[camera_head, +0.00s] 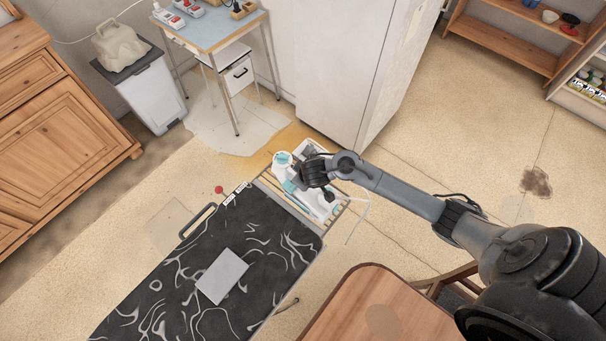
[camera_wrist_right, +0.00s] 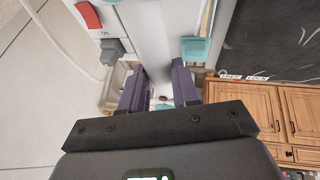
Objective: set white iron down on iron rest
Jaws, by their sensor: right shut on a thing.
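The white iron (camera_head: 318,203), with teal parts, is at the far end of the ironing board, over the slatted iron rest (camera_head: 341,206). My right gripper (camera_head: 311,179) reaches it from the right. In the right wrist view, the gripper's dark fingers (camera_wrist_right: 160,88) are shut on the white handle of the iron (camera_wrist_right: 150,35); a teal part shows to the right of it. The gripper and the iron hide much of the rest, and I cannot tell whether the iron touches the slats. My left gripper is out of view.
The dark patterned ironing board (camera_head: 265,235) carries a flat grey-white sheet (camera_head: 222,276). A tall white cabinet (camera_head: 335,70) stands just behind the rest. A wooden table (camera_head: 385,315) is at the front, a blue-topped table (camera_head: 215,28) at the back. Wooden drawers (camera_head: 60,120) stand left.

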